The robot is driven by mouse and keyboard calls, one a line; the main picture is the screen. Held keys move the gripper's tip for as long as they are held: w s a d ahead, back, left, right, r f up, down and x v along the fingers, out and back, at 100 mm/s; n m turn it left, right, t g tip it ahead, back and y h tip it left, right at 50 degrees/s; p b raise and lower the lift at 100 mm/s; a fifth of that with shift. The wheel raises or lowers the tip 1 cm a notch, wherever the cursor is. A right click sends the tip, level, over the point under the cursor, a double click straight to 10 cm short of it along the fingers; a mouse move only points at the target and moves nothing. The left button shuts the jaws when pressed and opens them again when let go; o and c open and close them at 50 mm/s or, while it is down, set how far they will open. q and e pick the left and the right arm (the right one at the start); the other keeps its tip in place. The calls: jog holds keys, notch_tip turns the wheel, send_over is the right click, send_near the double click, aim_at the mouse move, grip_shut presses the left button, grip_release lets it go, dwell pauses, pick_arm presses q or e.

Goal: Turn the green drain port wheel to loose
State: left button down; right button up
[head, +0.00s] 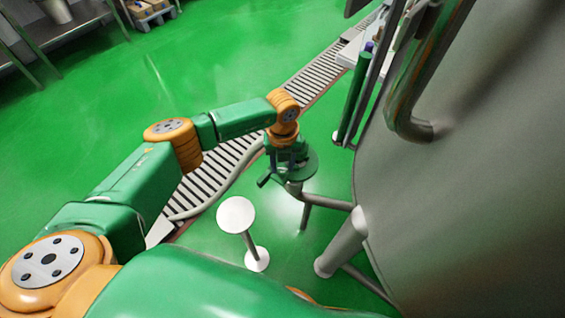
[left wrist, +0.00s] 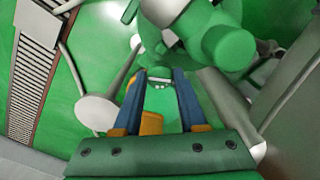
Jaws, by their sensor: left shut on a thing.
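The green drain port wheel (head: 308,168) is a round disc on the pipework below the big steel tank. My left gripper (head: 284,165) points down at it in the head view and partly hides it. In the left wrist view, the blue fingers of my left gripper (left wrist: 158,85) stand on either side of a green part (left wrist: 160,102), which looks like the wheel. The gripper is shut on it. The wheel's turn position cannot be read. My right gripper is not in view.
The steel tank (head: 480,170) fills the right, with pipe legs (head: 345,240) beneath it. A white round-topped post (head: 236,214) stands near the wheel. A floor drain grate (head: 225,165) runs behind my arm. Open green floor (head: 190,70) lies at the upper left.

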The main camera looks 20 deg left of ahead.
aim_at(282, 168)
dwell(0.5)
pick_arm(q)
jog(key=c, duration=0.8)
grip_release()
jog(key=shift+o, duration=0.2)
notch_tip(282, 168, up, 7)
jog(key=shift+r, duration=0.1)
